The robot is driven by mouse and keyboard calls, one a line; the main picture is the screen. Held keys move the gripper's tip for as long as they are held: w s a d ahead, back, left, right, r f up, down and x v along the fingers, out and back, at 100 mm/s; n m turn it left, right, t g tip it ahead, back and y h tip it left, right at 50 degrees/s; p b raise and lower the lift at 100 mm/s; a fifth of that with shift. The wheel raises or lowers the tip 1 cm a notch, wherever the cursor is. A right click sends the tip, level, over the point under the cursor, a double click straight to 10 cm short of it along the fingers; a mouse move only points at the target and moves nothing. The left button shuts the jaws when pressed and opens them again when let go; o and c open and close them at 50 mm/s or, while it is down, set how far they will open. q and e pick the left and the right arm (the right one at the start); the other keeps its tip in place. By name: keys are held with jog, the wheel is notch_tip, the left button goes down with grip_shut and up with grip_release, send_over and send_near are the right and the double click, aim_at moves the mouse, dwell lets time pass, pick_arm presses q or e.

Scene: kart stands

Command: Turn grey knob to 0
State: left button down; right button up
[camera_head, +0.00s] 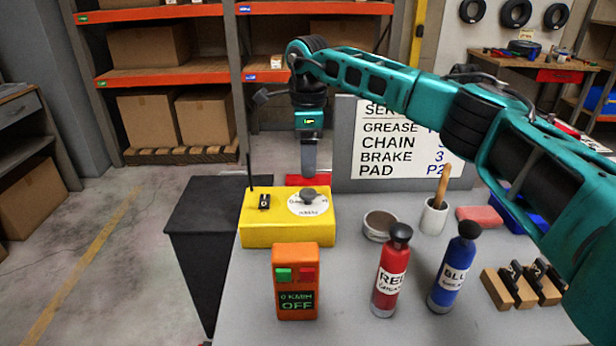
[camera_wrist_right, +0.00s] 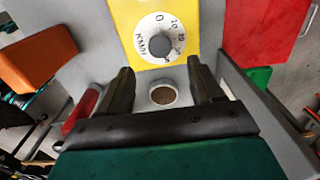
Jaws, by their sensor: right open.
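The grey knob (camera_head: 308,195) stands on top of a yellow box (camera_head: 270,233), over a round white dial. In the right wrist view the knob (camera_wrist_right: 157,44) sits in the middle of the dial (camera_wrist_right: 143,30), with "0" printed at its top and other numbers to the right. The knob's pointer is hard to make out, so I cannot tell its setting. My left gripper is not in view.
An orange display (camera_head: 297,292) reading "OFF" stands before the box. A red bottle (camera_head: 390,272), blue bottle (camera_head: 454,269), round tin (camera_head: 380,225) and cup with a wooden handle (camera_head: 434,217) stand to the right. A black switch (camera_head: 264,201) and thin antenna are left of the knob.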

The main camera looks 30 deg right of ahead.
notch_tip(320, 180, up, 5)
jog(key=shift+r, duration=0.2)
dwell(0.6)
